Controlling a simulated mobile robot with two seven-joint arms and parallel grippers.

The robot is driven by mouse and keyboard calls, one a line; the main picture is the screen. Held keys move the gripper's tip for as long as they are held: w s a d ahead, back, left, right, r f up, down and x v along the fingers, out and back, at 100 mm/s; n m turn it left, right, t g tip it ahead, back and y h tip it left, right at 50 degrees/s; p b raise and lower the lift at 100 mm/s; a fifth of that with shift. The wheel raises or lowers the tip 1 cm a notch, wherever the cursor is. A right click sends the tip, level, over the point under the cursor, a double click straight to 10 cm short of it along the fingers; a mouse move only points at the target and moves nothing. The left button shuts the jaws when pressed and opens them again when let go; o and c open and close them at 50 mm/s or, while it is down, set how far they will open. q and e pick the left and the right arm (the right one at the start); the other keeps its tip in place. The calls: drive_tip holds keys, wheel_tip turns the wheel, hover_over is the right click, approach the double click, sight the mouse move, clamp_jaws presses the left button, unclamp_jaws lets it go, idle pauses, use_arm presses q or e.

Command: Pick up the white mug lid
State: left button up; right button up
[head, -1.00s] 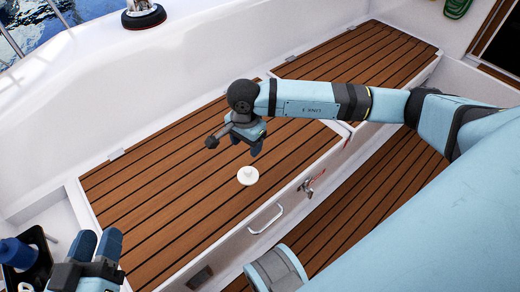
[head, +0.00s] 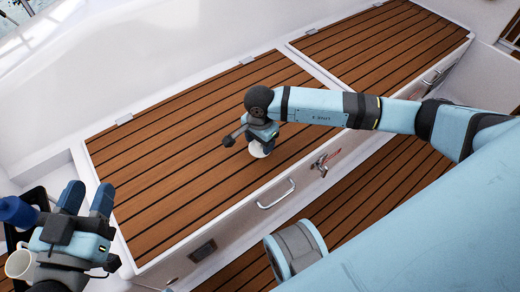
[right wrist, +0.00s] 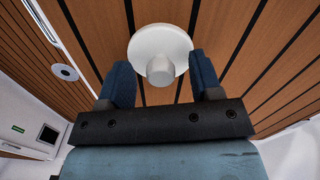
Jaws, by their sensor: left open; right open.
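The white mug lid (head: 261,152) lies on the slatted wooden bench top, partly hidden by my right gripper (head: 262,138) in the head view. In the right wrist view the lid (right wrist: 160,45) is a round white disc with a raised knob. My right gripper (right wrist: 160,64) is open there, with its two blue fingers on either side of the lid's near part and the knob between them. I cannot tell whether the fingers touch the lid. My left gripper (head: 88,198) is open and empty at the lower left.
A white mug (head: 20,263) and a blue object (head: 18,212) are by a black tray (head: 38,196) at the left edge, near my left gripper. The wooden bench top (head: 160,150) is otherwise clear.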

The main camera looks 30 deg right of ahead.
drive_tip(key=shift+f, duration=0.4)
drive_tip(key=shift+r, duration=0.1)
drive_tip(key=c, duration=1)
drive_tip(key=shift+r, duration=0.1)
